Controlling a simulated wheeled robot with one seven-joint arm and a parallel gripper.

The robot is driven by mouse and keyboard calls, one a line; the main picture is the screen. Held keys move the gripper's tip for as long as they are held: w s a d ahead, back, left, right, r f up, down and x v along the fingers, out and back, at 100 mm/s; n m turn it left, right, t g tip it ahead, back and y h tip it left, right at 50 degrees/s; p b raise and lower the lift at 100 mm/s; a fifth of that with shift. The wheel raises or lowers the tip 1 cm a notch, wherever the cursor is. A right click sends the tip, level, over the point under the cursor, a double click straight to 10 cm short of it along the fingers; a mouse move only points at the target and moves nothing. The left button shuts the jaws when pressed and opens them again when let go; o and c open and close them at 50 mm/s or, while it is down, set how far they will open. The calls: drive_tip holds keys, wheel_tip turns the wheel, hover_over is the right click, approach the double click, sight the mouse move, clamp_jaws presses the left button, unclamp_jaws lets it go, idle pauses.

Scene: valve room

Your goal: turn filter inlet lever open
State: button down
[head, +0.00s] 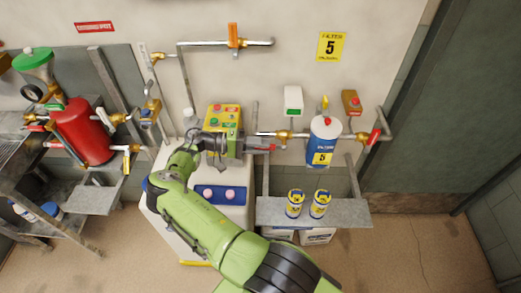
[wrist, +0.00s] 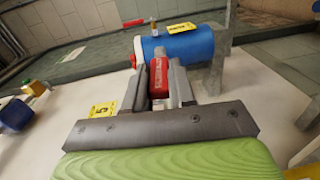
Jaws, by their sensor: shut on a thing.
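The red filter inlet lever (head: 264,147) is on the pipe left of the blue filter (head: 325,150). In the wrist view the red lever (wrist: 159,82), with pale lettering, lies between the two grey fingers of my gripper (wrist: 159,76). The gripper is shut on it. In the head view my gripper (head: 250,148) comes in from the left and hides part of the lever. The blue filter also shows just beyond the fingers in the wrist view (wrist: 190,47). A brass fitting (head: 283,135) sits between lever and filter.
Another red lever (head: 374,136) is on the pipe right of the filter. Two cans (head: 295,204) stand on the grey shelf (head: 345,212) below. A yellow button box (head: 222,117) is behind my wrist. A red tank (head: 84,132) stands at the left.

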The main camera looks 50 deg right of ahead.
drive_tip(key=shift+f+g+h+b, duration=0.3)
drive_tip(key=shift+f+g+b, duration=0.15)
drive_tip(key=shift+b, duration=0.2)
drive_tip(key=c, duration=0.9)
unclamp_jaws()
drive_tip(key=shift+c, duration=0.2)
drive_tip(key=shift+r, duration=0.1)
